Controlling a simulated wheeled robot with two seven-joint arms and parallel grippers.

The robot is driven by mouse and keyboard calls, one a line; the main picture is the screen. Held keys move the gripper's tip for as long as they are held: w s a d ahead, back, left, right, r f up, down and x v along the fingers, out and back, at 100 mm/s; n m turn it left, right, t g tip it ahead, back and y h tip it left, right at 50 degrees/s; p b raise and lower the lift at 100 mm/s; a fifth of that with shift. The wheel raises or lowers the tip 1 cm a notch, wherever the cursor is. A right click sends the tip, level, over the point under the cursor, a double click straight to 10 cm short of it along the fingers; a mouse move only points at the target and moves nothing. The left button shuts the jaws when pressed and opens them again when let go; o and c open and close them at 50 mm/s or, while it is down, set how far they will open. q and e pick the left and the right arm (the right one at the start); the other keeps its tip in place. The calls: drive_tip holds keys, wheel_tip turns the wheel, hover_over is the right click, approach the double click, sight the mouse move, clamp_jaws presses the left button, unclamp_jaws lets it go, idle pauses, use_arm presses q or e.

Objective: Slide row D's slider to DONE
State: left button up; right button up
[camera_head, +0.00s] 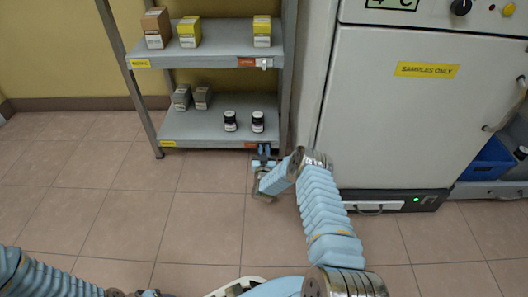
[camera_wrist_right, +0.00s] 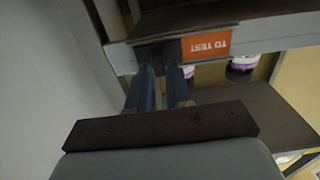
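The lower shelf's front edge carries an orange label (camera_head: 251,145) at its right end, which reads TO TEST upside down in the right wrist view (camera_wrist_right: 207,44). My right gripper (camera_head: 264,156) is at this edge, just right of the label in the head view. In the wrist view its two fingers (camera_wrist_right: 162,82) point at the edge beside the label, with a narrow gap between them. A dark block (camera_wrist_right: 155,52) lies at the fingertips; whether it is the slider, and whether the fingers grip it, I cannot tell. The row letter is not readable. My left gripper is not in view.
Two dark jars (camera_head: 230,121) and grey boxes (camera_head: 202,97) stand on the lower shelf. The upper shelf has yellow and brown boxes and its own orange label (camera_head: 248,62). A white cabinet (camera_head: 400,110) stands close right of the shelf. The tiled floor in front is clear.

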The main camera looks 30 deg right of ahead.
clamp_jaws()
idle(1.1)
